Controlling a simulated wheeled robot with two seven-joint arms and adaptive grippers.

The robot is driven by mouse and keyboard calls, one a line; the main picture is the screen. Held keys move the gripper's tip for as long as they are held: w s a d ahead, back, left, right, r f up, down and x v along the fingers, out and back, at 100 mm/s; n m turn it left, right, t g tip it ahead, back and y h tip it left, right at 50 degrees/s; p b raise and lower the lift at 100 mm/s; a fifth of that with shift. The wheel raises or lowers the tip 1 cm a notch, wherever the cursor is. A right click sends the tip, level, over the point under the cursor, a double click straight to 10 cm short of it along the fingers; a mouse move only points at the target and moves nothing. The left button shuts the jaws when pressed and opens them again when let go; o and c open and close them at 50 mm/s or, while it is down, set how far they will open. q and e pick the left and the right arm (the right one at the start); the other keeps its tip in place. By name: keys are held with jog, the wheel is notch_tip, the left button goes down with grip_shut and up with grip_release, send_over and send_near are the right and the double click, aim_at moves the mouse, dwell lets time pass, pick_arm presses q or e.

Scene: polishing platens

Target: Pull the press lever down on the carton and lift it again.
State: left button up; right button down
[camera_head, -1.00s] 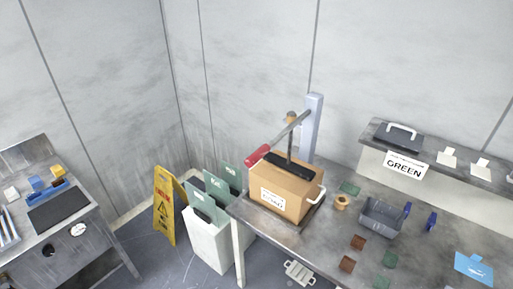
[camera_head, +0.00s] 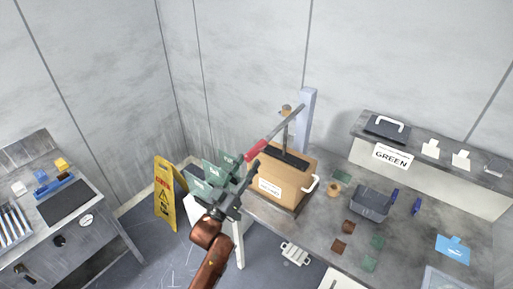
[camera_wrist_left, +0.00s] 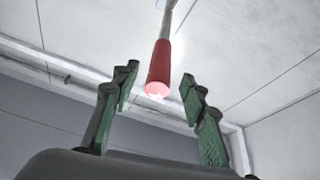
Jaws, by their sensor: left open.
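The press lever (camera_head: 284,127) is a grey bar sloping down to the left, ending in a red handle (camera_head: 256,150). It is raised, on a press with a grey post (camera_head: 305,122). A dark press plate (camera_head: 284,156) is at the top of the brown carton (camera_head: 285,182); contact is unclear. My left gripper (camera_head: 240,176) is open and empty, just below and left of the handle. In the left wrist view the red handle (camera_wrist_left: 159,70) shows between the green-padded fingers of the gripper (camera_wrist_left: 158,82), apart from both. My right gripper is not in view.
The bench (camera_head: 318,235) holds a grey bin (camera_head: 371,203), a brass-coloured ring (camera_head: 333,190) and small brown and green pieces. A shelf with a GREEN sign (camera_head: 392,157) is at the right. A yellow floor sign (camera_head: 165,196) and green folders stand left of the bench.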

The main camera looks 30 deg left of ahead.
aim_at(257, 149)
pick_arm(q)
jog(key=p+x, duration=0.1)
jog(key=x, duration=0.6)
jog(key=shift+f, duration=0.1)
grip_shut()
dwell(0.3)
